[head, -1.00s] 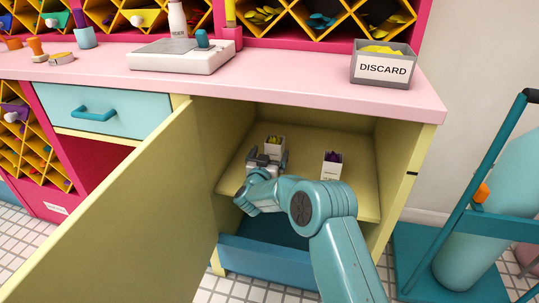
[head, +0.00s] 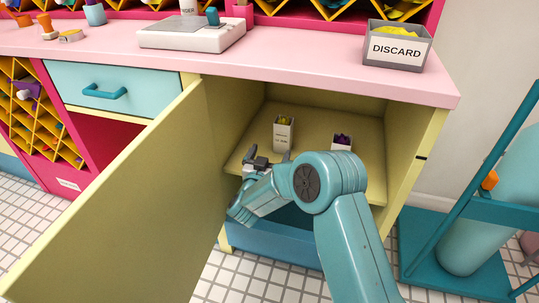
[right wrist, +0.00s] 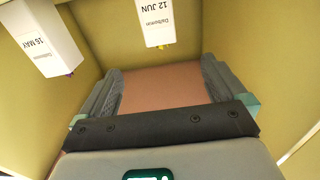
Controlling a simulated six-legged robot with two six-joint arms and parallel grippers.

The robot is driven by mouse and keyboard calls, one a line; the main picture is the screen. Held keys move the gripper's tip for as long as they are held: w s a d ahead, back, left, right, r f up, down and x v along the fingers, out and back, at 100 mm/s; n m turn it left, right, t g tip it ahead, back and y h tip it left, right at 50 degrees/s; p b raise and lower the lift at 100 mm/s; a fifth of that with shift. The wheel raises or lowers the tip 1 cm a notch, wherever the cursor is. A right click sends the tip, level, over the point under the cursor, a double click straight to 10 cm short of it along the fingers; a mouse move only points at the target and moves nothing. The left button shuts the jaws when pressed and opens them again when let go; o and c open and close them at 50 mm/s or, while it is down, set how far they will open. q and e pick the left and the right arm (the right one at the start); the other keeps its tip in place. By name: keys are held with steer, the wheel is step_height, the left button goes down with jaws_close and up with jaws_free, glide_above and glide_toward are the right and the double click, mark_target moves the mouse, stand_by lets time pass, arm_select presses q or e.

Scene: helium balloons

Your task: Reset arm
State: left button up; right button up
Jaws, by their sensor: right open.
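My right gripper (head: 267,156) is open and empty at the front of the open cabinet, just before the shelf (head: 312,118). A small white box with yellow contents (head: 283,134) stands upright on the shelf beyond the gripper, apart from it. A second white box with purple contents (head: 342,142) stands to its right, partly hidden by my arm. The right wrist view shows both boxes upside down: one labelled 12 JUN (right wrist: 155,22), the other 16 MAY (right wrist: 42,40). The spread fingers (right wrist: 160,88) have nothing between them. My left gripper is out of view.
The yellow cabinet door (head: 130,200) stands open on the left. A blue drawer front (head: 265,245) is below the shelf. The pink counter (head: 330,62) above holds a DISCARD bin (head: 397,48) and a white scale (head: 190,35). A teal cylinder cart (head: 460,225) stands right.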

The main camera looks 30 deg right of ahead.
stand_by(0.5)
steer(key=s+a+f+n+g+y, duration=0.1)
steer(key=s+a+f+n+y, duration=0.3)
steer(key=f, duration=0.6)
steer(key=s+a+f+n+g+y, duration=0.1)
steer(key=s+a+f+n+y, duration=0.1)
steer(key=s+a+f+y, duration=0.6)
steer(key=s+a+f+n+g+y, duration=0.1)
steer(key=s+a+f+g+y, duration=0.2)
steer(key=s, duration=0.4)
steer(key=s+a+f+g+y, duration=0.1)
steer(key=s+a+f+g, duration=0.2)
steer(key=s+a, duration=0.3)
steer(key=s+a+f+n+g+y, duration=0.1)
steer(key=s+a+f+g, duration=0.2)
steer(key=s, duration=0.5)
step_height(320, 180, up, 29)
steer(key=p, duration=2.9)
steer(key=shift+s+a+y, duration=0.3)
steer(key=shift+s+a, duration=0.05)
steer(key=shift+s, duration=0.05)
